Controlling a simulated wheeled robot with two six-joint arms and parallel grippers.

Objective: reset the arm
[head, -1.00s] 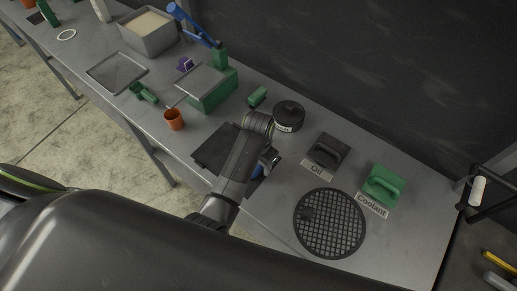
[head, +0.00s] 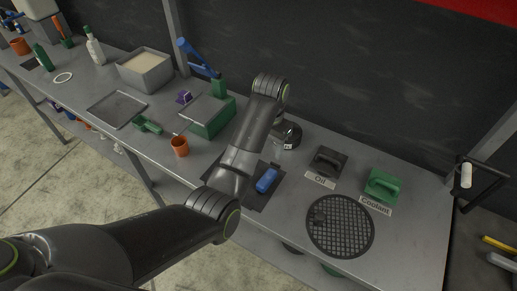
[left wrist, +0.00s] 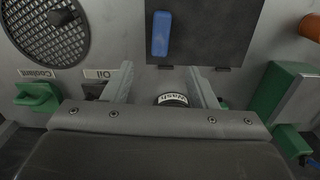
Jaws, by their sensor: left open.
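My left arm (head: 240,160) comes in from the left in the head view and is raised and bent over the bench. Its gripper is mostly hidden behind the arm there. In the left wrist view my left gripper (left wrist: 160,72) is open, with its two fingers apart and nothing between them. A blue object (head: 267,180) lies on the dark square mat (head: 248,195), apart from the fingers; it also shows in the left wrist view (left wrist: 161,34). My right gripper is in neither view.
The round black can (head: 288,134) is partly behind my arm. The dark oil handle block (head: 327,160), green coolant block (head: 382,186) and round grate (head: 340,226) stand on the right. An orange cup (head: 180,147), green box (head: 207,116) and grey bin (head: 146,72) stand on the left.

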